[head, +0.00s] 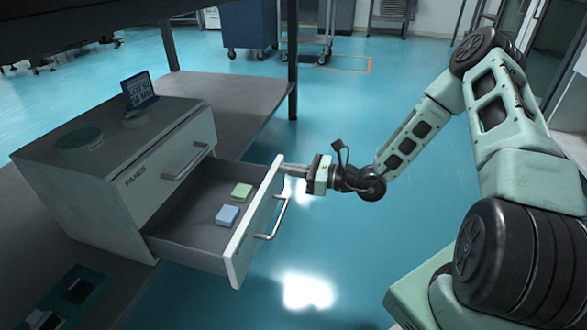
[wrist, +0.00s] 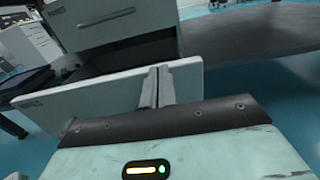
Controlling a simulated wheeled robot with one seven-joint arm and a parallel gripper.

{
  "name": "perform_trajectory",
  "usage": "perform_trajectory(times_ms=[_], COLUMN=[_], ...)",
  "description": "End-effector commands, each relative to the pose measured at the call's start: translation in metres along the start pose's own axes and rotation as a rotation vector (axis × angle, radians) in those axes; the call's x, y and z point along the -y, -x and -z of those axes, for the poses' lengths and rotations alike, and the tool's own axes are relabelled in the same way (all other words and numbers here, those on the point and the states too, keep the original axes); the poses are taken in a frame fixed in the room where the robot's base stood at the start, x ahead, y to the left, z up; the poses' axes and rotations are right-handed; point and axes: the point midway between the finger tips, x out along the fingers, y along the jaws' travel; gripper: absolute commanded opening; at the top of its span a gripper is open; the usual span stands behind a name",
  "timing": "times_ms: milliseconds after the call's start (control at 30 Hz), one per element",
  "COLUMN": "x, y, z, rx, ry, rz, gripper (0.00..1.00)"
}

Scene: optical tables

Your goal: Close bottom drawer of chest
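The grey chest (head: 120,170) stands at the left on a low dark surface. Its bottom drawer (head: 190,236) is pulled well out. The white drawer front (head: 243,250) faces right and carries a metal handle (head: 277,218). My gripper (head: 285,168) is at the far end of the drawer front, beside its top corner and away from the handle. In the wrist view its fingers (wrist: 156,88) lie close together against the drawer front (wrist: 90,103) in the picture, with nothing seen between them. Whether they touch the panel is unclear.
A green box (head: 241,191) and a blue box (head: 227,215) lie inside the drawer. The upper drawer (head: 165,180) is shut. A round green object (head: 79,140) and a small blue display (head: 139,91) are on the chest. The blue floor right of the drawer is clear.

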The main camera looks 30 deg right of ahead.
Motion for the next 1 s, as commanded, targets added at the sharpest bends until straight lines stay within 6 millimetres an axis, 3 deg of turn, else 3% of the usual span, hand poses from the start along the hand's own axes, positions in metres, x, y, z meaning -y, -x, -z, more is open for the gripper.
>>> perform_trajectory(times_ms=[600,800,1000], x=[-0.002,-0.001,-0.001], y=[-0.127,-0.152,-0.163], z=[-0.004,-0.002,-0.001], rx=[0.001,-0.001,0.000], ry=[0.000,0.000,-0.001], rz=[-0.003,-0.002,-0.002], gripper=[0.00,0.00,0.00])
